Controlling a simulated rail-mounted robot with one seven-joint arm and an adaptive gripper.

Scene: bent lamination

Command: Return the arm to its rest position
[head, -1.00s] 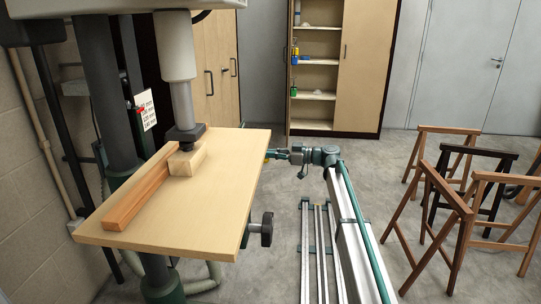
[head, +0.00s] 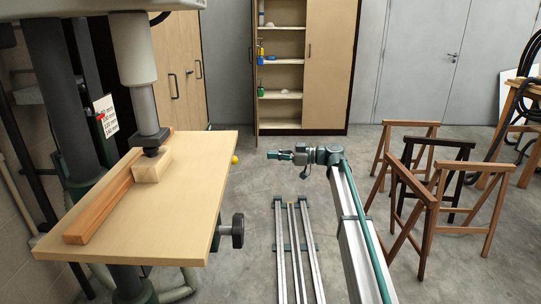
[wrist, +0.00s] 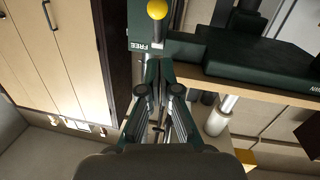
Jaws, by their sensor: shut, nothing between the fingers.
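My arm (head: 345,215) reaches away from me to the right of the machine table. My gripper (head: 272,155) points left in the head view, just off the table's right edge, with clear floor below it. In the wrist view its fingers (wrist: 158,66) are together with nothing between them. A dark green machine part with white lettering (wrist: 143,45) and a yellow ball knob (wrist: 157,9) lie beyond the fingertips. The yellow knob also shows in the head view (head: 235,159), left of the gripper and apart from it.
The wooden machine table (head: 170,215) bears a long reddish bar (head: 105,208) and a pale block (head: 152,167) under the machine's spindle (head: 147,110). Wooden trestles (head: 430,200) stand at the right. Floor rails (head: 292,250) lie left of my arm. An open cabinet (head: 281,65) stands behind.

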